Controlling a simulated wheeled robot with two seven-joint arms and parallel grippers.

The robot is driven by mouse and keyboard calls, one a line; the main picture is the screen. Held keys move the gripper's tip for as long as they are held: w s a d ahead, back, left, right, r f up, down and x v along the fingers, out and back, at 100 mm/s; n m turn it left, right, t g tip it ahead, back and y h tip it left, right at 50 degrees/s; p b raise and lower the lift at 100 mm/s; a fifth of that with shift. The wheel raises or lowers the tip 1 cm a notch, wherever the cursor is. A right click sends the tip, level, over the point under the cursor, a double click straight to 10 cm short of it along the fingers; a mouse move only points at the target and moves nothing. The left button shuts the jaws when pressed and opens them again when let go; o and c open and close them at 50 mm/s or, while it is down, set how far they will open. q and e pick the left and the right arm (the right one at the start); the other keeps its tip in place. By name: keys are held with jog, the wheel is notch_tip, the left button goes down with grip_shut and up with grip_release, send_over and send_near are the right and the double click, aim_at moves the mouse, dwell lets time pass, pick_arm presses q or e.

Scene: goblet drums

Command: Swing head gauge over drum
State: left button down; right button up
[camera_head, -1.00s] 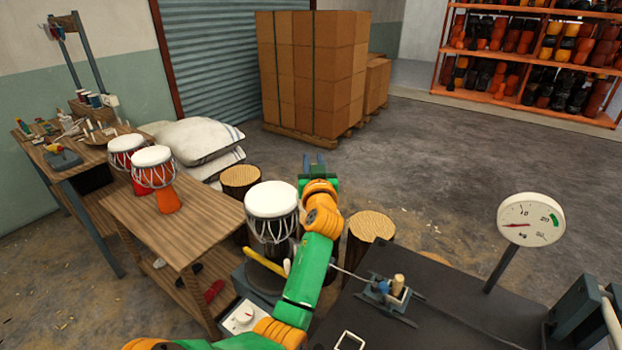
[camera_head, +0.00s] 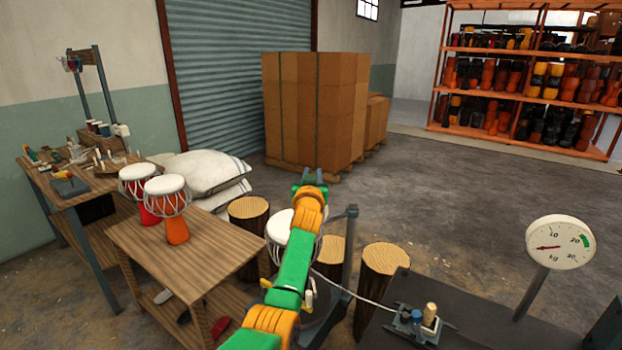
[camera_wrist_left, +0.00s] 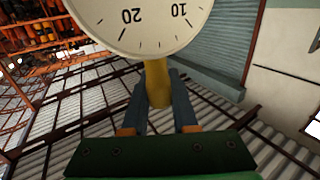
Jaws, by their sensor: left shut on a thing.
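The goblet drum with a white head (camera_head: 279,226) stands behind my left forearm in the head view, and the arm hides much of it. My left gripper (camera_head: 308,178) is at the far end of the green and orange arm, above the drum's far edge in the picture. In the left wrist view the gripper (camera_wrist_left: 158,115) is shut on a yellow stem (camera_wrist_left: 158,82). A round white dial, the head gauge (camera_wrist_left: 140,20), is at the stem's end. A grey upright post (camera_head: 347,255) stands just right of the drum. My right gripper is out of view.
Wooden stumps (camera_head: 385,262) stand around the drum. Two finished drums (camera_head: 167,197) stand on the wooden table (camera_head: 225,250) at left. Open floor lies beyond.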

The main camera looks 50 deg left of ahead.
pick_arm(q)
jog(key=shift+w+a, duration=0.15)
dwell(0.5)
jog(key=c, duration=0.9)
grip_release()
jog(key=shift+w, duration=0.15)
jog(key=shift+o, duration=1)
jog(key=shift+w+d+f, duration=0.15)
jog(key=shift+w+d, duration=0.2)
jog(key=shift+w, duration=0.15)
jog(key=shift+s+a, duration=0.1)
jog(key=shift+s, duration=0.05)
jog(key=shift+a, duration=0.1)
